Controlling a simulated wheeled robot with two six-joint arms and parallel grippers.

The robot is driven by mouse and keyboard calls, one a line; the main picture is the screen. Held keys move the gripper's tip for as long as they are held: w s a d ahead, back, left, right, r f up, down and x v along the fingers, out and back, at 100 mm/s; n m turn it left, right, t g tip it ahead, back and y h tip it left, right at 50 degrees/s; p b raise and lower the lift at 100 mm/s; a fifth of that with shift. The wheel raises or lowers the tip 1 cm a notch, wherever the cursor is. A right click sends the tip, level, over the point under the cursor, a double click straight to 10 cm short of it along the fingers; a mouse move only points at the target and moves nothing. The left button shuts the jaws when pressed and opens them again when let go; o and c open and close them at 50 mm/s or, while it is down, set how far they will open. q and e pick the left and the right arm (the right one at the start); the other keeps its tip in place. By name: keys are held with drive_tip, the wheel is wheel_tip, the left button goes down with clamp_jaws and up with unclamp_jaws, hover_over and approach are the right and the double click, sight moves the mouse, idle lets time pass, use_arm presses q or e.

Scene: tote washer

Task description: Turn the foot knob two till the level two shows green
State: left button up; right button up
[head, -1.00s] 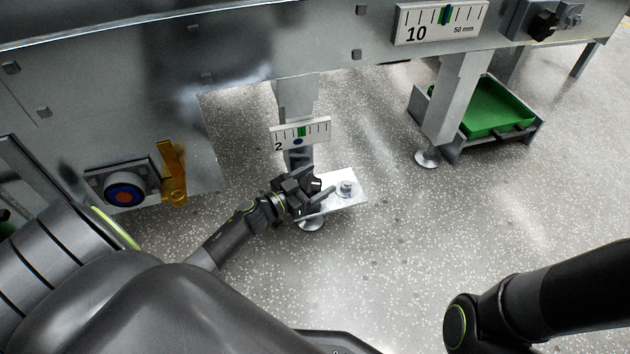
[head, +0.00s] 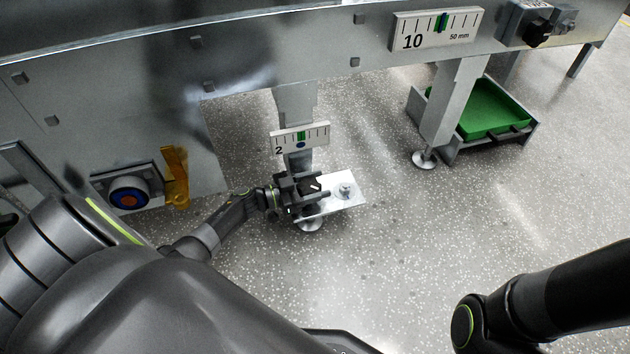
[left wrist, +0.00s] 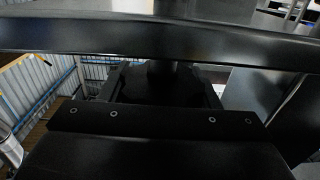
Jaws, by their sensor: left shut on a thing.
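Level two is a white scale plate (head: 300,138) marked 2, on a machine leg (head: 296,104) in the middle of the head view. My left gripper (head: 309,190) is just below the plate at the foot of that leg, shut on foot knob two. The gripper hides most or all of the knob. The round foot pad (head: 310,225) shows beneath the gripper. The left wrist view shows mainly dark close surfaces, and the knob cannot be made out there. My right gripper is out of view.
A bright metal plate (head: 350,203) with a bolt lies right beside the gripper. Another scale plate (head: 437,30) marked 10 is on the frame above. A green tray (head: 492,108) stands behind the right leg. Open floor lies in front.

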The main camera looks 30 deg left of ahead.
use_arm(q)
drive_tip(key=shift+m+g+h, duration=0.6)
drive_tip(key=shift+h, duration=0.1)
drive_tip(key=shift+s, duration=0.1)
drive_tip(key=o, duration=1)
